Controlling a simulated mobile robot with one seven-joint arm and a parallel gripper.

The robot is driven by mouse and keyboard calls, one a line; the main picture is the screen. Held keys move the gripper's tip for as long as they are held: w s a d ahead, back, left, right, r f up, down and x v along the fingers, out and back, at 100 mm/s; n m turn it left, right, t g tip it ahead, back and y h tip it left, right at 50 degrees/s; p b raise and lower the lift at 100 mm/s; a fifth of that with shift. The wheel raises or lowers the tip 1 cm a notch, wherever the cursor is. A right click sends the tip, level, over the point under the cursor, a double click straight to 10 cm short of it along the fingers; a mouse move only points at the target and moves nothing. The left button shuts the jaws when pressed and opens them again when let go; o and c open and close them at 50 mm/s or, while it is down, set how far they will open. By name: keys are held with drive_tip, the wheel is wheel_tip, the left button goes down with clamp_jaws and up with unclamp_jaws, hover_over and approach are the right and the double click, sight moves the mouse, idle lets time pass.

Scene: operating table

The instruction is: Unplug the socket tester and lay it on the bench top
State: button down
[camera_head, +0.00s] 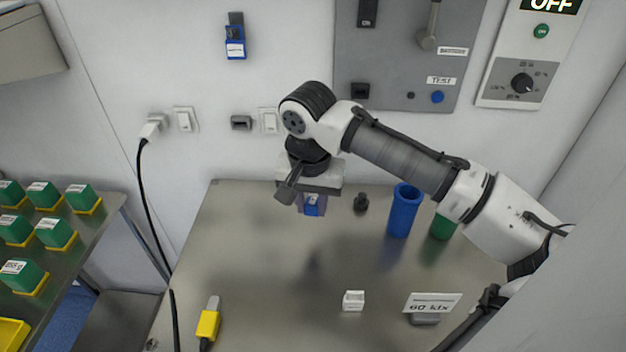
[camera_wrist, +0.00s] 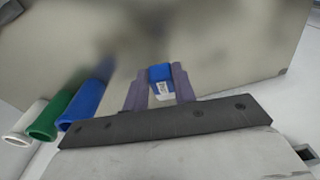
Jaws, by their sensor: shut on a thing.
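My gripper (camera_head: 313,204) points down over the back part of the grey bench top (camera_head: 270,290). It is shut on a small blue block with a white label, which I take as the socket tester (camera_head: 312,207). In the wrist view the tester (camera_wrist: 161,73) sits between the two purple-grey fingers (camera_wrist: 160,86). It is clear of the wall sockets and seems to be held above the bench; the exact gap cannot be told. The label is too small to read. A dark wall outlet (camera_head: 241,123) shows to the left, with nothing in it.
A blue cup (camera_head: 404,211) and a green cup (camera_head: 443,227) stand to the right, near a small black knob (camera_head: 361,203). A white block (camera_head: 353,300), a yellow connector (camera_head: 208,323) and a "60 klx" sign (camera_head: 432,304) are nearer the front. The bench middle is clear.

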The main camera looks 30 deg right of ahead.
drive_tip(key=shift+w+d+f, duration=0.1)
drive_tip(key=shift+w+d, duration=0.2)
drive_tip(key=shift+w, duration=0.05)
wheel_tip(320, 180, down, 7)
drive_tip(key=b, duration=0.7)
drive_tip(key=c, duration=1.1)
unclamp_jaws()
drive_tip(key=shift+o, duration=0.2)
drive_tip(key=r, duration=0.9)
drive_tip(key=s+a+r, duration=0.1)
drive_tip(key=r, duration=0.3)
drive_tip(key=shift+r, duration=0.4)
